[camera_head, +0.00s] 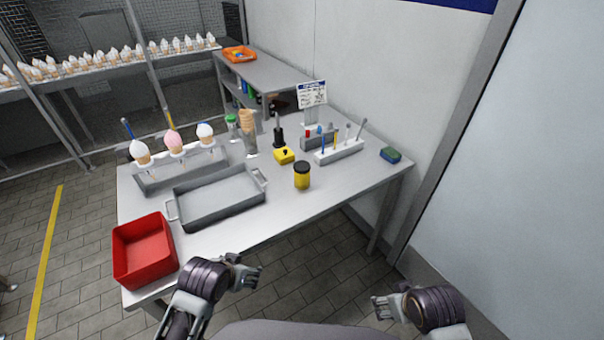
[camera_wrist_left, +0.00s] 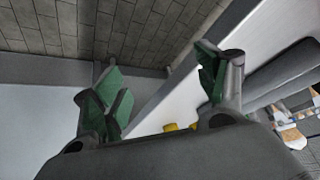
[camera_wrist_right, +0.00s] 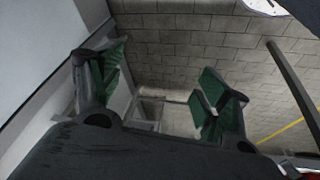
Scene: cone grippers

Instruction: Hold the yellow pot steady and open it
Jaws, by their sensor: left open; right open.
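The yellow pot (camera_head: 302,177) stands upright near the front edge of the table, right of its middle. Its dark lid (camera_head: 302,167) sits on top. My left gripper (camera_head: 250,275) is open and empty in front of the table, left of the pot and nearer to me. My right gripper (camera_head: 382,306) is open and empty, right of the pot and clear of the table. In the left wrist view the fingers (camera_wrist_left: 162,92) are spread with nothing between them. In the right wrist view the fingers (camera_wrist_right: 160,85) are also apart and empty.
A grey tray (camera_head: 225,217) and a red bin (camera_head: 143,250) lie left of the pot. A sponge (camera_head: 390,154) lies at the right. The table is clear around the pot's front.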

